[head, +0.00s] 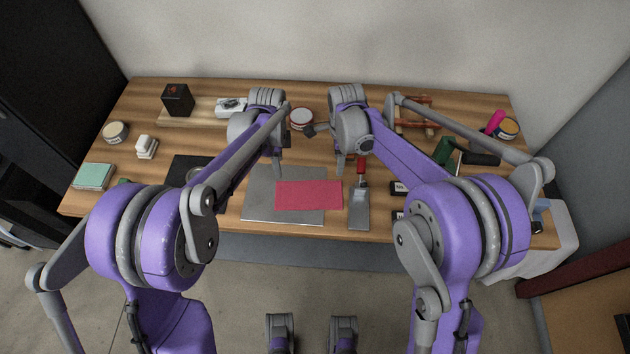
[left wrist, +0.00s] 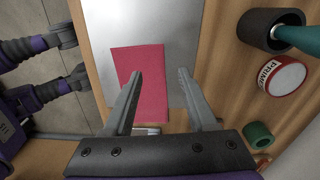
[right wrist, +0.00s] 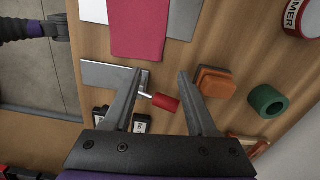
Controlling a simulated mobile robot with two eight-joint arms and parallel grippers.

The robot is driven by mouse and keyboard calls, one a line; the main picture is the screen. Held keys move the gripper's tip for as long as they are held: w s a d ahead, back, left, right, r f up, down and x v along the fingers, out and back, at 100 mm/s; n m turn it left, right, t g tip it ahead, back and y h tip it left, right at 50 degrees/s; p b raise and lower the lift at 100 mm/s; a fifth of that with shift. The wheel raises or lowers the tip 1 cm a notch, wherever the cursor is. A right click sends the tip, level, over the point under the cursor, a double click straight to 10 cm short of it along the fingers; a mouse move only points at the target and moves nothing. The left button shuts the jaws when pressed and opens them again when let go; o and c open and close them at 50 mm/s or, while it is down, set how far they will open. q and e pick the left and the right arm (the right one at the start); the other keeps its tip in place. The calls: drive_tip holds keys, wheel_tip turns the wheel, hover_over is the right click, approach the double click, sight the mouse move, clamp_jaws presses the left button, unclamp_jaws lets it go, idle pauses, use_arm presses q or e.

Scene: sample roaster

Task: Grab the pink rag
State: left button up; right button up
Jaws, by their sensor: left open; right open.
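The pink rag (head: 309,194) lies flat on a grey metal plate (head: 258,209) near the front of the wooden table, its right end reaching past the plate. My left gripper (head: 280,165) is open and empty, above the table near the plate. In the left wrist view the rag (left wrist: 139,80) lies beyond and partly between the open fingers (left wrist: 165,98). My right gripper (head: 349,170) is open and empty, right of the rag. In the right wrist view the rag (right wrist: 138,28) is at the top, beyond the fingers (right wrist: 160,75).
A scraper with a red handle (head: 361,180) lies right of the rag. An orange block (right wrist: 213,81) and a green ring (right wrist: 267,101) lie near my right gripper. A can marked PRIMER (head: 301,118) stands behind. The table's front edge is close to the plate.

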sight(281, 184)
use_arm(q)
wheel_tip(281, 184, down, 8)
drive_tip(key=shift+a+r, duration=0.1)
use_arm(e)
wheel_tip(281, 184, down, 8)
drive_tip(key=shift+a+r, duration=0.1)
drive_tip(key=shift+r, duration=0.05)
use_arm(q)
drive_tip(key=shift+f, duration=0.4)
use_arm(e)
drive_tip(key=shift+f, duration=0.35)
use_arm(q)
drive_tip(key=shift+s+r, duration=0.1)
use_arm(e)
drive_tip(key=shift+s, duration=0.1)
drive_tip(key=shift+f, duration=0.1)
drive_tip(key=shift+f, duration=0.15)
use_arm(q)
clamp_jaws()
use_arm(e)
clamp_jaws()
